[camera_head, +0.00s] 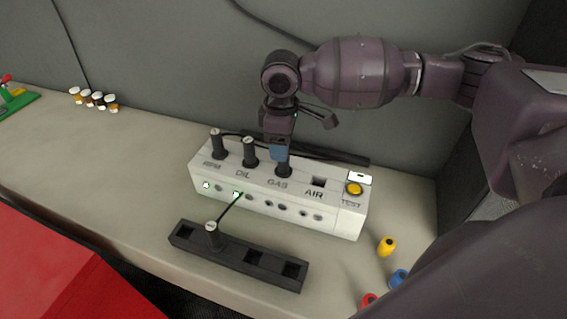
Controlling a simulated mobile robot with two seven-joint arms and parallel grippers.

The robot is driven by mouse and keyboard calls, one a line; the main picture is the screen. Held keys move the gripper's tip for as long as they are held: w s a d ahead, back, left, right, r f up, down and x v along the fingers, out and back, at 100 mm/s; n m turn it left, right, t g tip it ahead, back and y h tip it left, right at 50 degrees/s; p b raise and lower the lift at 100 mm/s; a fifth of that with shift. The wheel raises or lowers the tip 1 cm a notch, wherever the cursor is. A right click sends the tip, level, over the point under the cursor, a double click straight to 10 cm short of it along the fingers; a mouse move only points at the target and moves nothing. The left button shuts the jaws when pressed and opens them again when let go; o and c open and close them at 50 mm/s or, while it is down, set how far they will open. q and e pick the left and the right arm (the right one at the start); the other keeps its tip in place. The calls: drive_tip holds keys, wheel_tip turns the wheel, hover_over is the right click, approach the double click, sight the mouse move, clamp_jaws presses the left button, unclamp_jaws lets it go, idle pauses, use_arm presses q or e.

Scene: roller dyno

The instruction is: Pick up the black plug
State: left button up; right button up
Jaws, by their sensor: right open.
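A white box (240,181) labelled RPM, OIL, GAS, AIR and TEST stands on the bench. The AIR socket (318,182) is empty. Another black plug (212,237) with a thin cable stands in the black rack (247,256) in front. My left gripper is not in view.
A yellow button (354,189) sits at the box's right end. Yellow (387,246), blue (398,279) and red (369,301) pieces lie at right front. Small capped bottles (95,99) stand at far left.

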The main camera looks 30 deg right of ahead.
sight(283, 164)
drive_tip(key=shift+f, duration=2.4)
drive_tip(key=c, duration=0.9)
